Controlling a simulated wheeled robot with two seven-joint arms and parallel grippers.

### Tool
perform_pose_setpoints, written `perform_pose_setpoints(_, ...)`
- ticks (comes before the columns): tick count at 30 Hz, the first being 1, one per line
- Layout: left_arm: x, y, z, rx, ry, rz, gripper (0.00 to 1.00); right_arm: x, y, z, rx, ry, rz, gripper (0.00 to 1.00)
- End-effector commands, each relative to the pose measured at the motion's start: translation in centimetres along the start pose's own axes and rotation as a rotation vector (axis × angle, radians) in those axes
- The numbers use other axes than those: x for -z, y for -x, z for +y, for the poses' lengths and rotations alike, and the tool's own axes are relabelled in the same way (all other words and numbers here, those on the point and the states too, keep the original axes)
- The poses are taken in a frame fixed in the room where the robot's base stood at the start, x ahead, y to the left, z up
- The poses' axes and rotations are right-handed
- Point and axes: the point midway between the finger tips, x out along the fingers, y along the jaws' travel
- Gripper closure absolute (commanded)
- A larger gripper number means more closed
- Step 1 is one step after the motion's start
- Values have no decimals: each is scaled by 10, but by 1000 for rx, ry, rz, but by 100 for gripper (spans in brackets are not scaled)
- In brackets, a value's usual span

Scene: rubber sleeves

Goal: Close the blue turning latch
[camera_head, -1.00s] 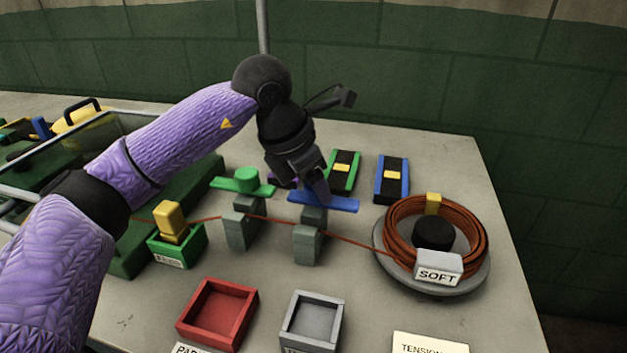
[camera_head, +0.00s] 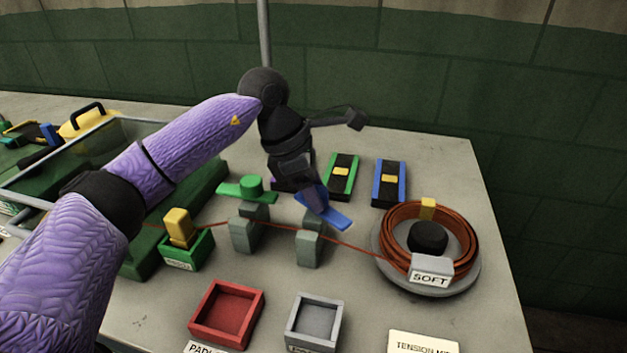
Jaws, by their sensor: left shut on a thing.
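The blue turning latch (camera_head: 328,213) sits on top of the right grey-green clamp block (camera_head: 309,246). Its bar is turned at an angle, with one end pointing toward the lower right. My left gripper (camera_head: 309,190) comes down from above and is shut on the latch at its upper left part; the fingers hide some of it. A green latch (camera_head: 246,190) sits on the left clamp block (camera_head: 244,232), with its bar running roughly left to right. An orange cable (camera_head: 280,226) runs past both blocks. My right gripper is not in view.
A cable coil (camera_head: 466,235) with a label reading SOFT lies at the right. A red tray (camera_head: 258,318) and a grey tray (camera_head: 338,324) stand in front. Green (camera_head: 353,178) and blue (camera_head: 402,183) framed blocks stand behind. A green box (camera_head: 200,249) holds a yellow block.

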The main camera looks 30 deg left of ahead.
Motion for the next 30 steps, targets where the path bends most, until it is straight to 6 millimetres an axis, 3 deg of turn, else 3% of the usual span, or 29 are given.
perform_pose_setpoints(12,-1,1,2,149,-361,-1,100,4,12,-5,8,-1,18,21)
perform_pose_setpoints(30,-2,-1,3,339,-822,1,100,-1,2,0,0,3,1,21)
